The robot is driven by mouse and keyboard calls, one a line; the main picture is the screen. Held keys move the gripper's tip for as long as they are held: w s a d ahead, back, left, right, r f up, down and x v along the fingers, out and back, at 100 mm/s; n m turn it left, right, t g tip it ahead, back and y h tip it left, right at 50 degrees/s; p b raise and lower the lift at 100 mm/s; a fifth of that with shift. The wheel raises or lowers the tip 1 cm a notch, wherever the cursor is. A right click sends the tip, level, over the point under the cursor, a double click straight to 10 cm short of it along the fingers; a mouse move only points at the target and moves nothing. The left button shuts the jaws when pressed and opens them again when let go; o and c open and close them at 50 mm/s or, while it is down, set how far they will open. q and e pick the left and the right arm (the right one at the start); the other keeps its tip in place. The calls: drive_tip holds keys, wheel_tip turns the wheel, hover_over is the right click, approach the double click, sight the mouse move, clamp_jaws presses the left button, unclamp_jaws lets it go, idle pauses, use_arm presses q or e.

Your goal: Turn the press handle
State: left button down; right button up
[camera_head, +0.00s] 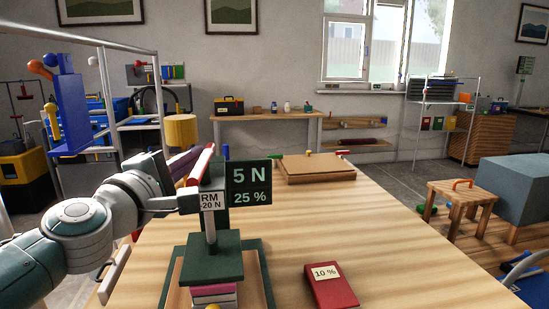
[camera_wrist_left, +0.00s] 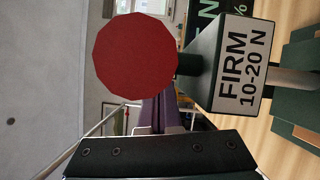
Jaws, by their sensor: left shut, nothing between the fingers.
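The press stands at the front of the wooden table, with a dark green top plate (camera_head: 215,262) over a stack of pink and white layers (camera_head: 214,296). Its red handle (camera_head: 201,165) sits at the top of the post, beside the white label "FIRM 10-20 N" (camera_head: 212,201). In the left wrist view the handle's round red end (camera_wrist_left: 136,57) fills the upper middle, with the label (camera_wrist_left: 241,64) to its right. My left gripper (camera_head: 183,163) is shut and empty, close beside the handle. Its purple fingers (camera_wrist_left: 158,112) are partly hidden behind the red end; I cannot tell whether they touch it.
A dark sign (camera_head: 249,184) reads "5 N 25 %". A red block marked "10 %" (camera_head: 331,286) lies right of the press. A wooden board (camera_head: 317,168) lies at the table's far end. The table's right side is clear. A stool (camera_head: 458,203) stands beyond its right edge.

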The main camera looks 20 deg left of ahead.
use_arm(q)
drive_tip(key=shift+w+d+f+m+h+b, duration=0.1)
drive_tip(key=shift+w+d+m+h+b, duration=0.1)
drive_tip(key=shift+m+h+b, duration=0.55)
drive_tip(key=shift+w+d+f+m+h+b, duration=0.15)
drive_tip(key=shift+m+h+b, duration=0.25)
drive_tip(key=shift+h+b, duration=0.75)
drive_tip(key=shift+w+d+f+m+h+b, duration=0.1)
drive_tip(key=shift+w+m+h+b, duration=0.1)
drive_tip(key=shift+m+h+b, duration=0.7)
drive_tip(key=shift+r+n+b, duration=0.15)
drive_tip(key=shift+n+b, duration=0.1)
drive_tip(key=shift+b, duration=0.15)
drive_tip(key=shift+w+d+r, duration=0.1)
drive_tip(key=shift+d+r, duration=0.1)
drive_tip(key=shift+d, duration=0.05)
